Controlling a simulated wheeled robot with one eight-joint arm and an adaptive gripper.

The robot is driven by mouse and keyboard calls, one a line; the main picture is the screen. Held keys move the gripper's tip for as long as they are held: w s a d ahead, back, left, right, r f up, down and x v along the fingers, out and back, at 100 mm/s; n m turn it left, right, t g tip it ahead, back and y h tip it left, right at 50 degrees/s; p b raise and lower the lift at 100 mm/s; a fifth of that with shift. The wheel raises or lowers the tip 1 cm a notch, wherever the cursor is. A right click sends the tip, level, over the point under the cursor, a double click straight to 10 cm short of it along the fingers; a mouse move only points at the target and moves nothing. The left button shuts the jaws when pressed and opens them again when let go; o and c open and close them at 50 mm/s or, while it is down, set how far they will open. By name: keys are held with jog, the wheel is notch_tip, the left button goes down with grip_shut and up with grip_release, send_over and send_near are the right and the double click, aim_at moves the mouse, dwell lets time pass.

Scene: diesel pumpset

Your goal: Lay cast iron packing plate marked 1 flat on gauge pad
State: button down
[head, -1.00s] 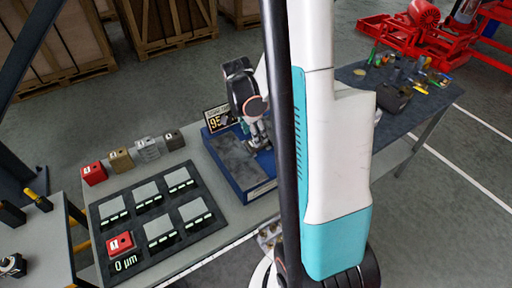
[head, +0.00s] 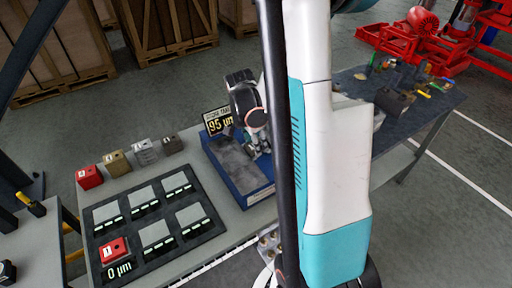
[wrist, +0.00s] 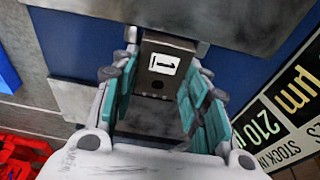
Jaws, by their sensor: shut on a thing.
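My gripper (wrist: 160,105) is shut on a dark grey-brown plate (wrist: 158,82) with a white label marked 1, seen between its teal finger pads in the wrist view. In the head view my gripper (head: 258,150) is low over the right part of a blue block with a dark grey top (head: 232,160), which looks like the gauge pad. The blue face and grey metal also show behind the plate in the wrist view. I cannot tell whether the plate touches the surface below. My arm hides part of the block's right side.
Red, tan, silver and dark small blocks (head: 116,162) line the bench's back left. A black tray (head: 190,243) holds grey pads and a red block (head: 113,250) by a 0 µm label. Another cluttered table (head: 430,115) is at right.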

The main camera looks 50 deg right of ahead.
jog(key=shift+d+p+v, duration=0.2)
jog(key=shift+p+v, duration=0.45)
jog(key=shift+v, duration=0.35)
jog(key=shift+d+p+v, duration=0.2)
jog(key=shift+p+v, duration=0.45)
jog(key=shift+v, duration=0.35)
jog(key=shift+s, duration=0.1)
